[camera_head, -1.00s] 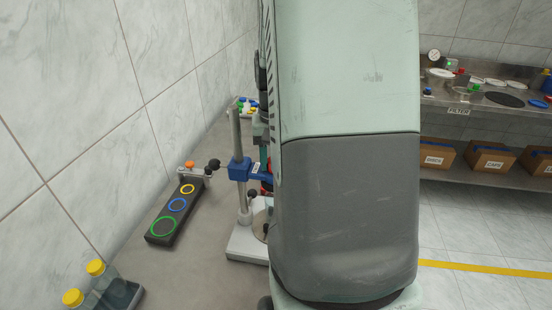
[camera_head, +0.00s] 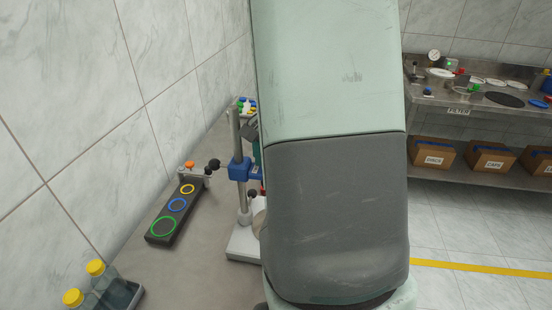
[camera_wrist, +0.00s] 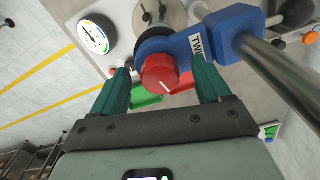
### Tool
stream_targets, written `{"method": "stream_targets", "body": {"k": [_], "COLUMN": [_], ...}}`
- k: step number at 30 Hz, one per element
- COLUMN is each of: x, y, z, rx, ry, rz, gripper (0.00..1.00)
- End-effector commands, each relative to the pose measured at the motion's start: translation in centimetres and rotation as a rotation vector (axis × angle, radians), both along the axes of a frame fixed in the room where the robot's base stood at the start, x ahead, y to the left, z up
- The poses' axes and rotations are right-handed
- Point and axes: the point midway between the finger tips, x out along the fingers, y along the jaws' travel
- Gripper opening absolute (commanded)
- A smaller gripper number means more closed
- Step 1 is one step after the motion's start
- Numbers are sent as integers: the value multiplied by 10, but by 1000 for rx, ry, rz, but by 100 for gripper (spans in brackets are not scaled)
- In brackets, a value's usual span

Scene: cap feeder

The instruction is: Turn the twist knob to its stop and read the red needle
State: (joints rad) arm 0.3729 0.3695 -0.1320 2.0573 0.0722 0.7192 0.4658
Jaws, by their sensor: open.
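The red twist knob (camera_wrist: 160,74) with a white line shows in the wrist view, on a blue holder (camera_wrist: 222,36) with a partly hidden label. My gripper (camera_wrist: 162,76) is open, its two green fingers on either side of the knob in the picture, with a visible gap on each side. I cannot tell how deep the fingers reach. A round white gauge (camera_wrist: 97,37) with a coloured scale is at the upper left; its needle is too small to read. In the head view, the blue holder (camera_head: 240,170) shows on its stand, while my arm hides the knob and gripper.
A metal post (camera_wrist: 285,75) runs close to the right of the holder. A dark strip with coloured rings (camera_head: 174,214) and yellow-capped bottles (camera_head: 95,268) stand on the bench at left. A steel bench (camera_head: 480,95) and labelled boxes (camera_head: 435,152) are at the right.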

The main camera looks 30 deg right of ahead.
Motion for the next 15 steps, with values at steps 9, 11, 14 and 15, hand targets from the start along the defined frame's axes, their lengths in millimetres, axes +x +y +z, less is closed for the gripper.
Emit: {"method": "stream_targets", "body": {"k": [9,11,14,15], "x": [1,1,0,0], "y": [0,0,0,0], "z": [7,12,20,23], "rx": [-1,-2,-1,-2], "ry": [-2,-2,-2,-2], "rz": [1,1,1,1], "gripper": [77,77,77,77]}}
